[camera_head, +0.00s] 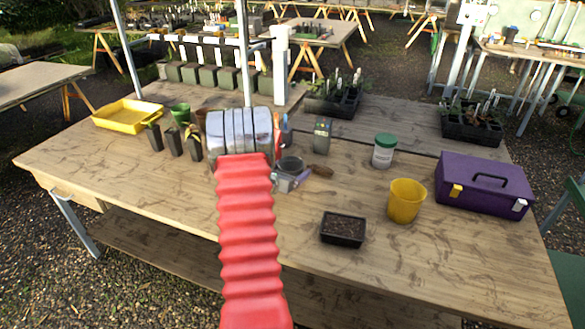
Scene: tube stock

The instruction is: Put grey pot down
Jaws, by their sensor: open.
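My red arm reaches over the wooden workbench (190,208) from the front. My gripper (290,178) is low over the middle of the bench, partly hidden behind my own wrist. It is open. A small dark grey round pot (291,164) shows right at the fingers, with its rim facing up. It looks upright, close to the bench top. I cannot tell whether a finger touches it or exactly how its base meets the bench.
A brown-handled tool (320,171) lies just right of the gripper. A grey-green box (322,136), white jar (383,151), yellow pot (406,201), soil tray (343,229) and purple toolbox (484,184) stand rightward. Small dark pots (174,142) and a yellow tray (127,117) stand left.

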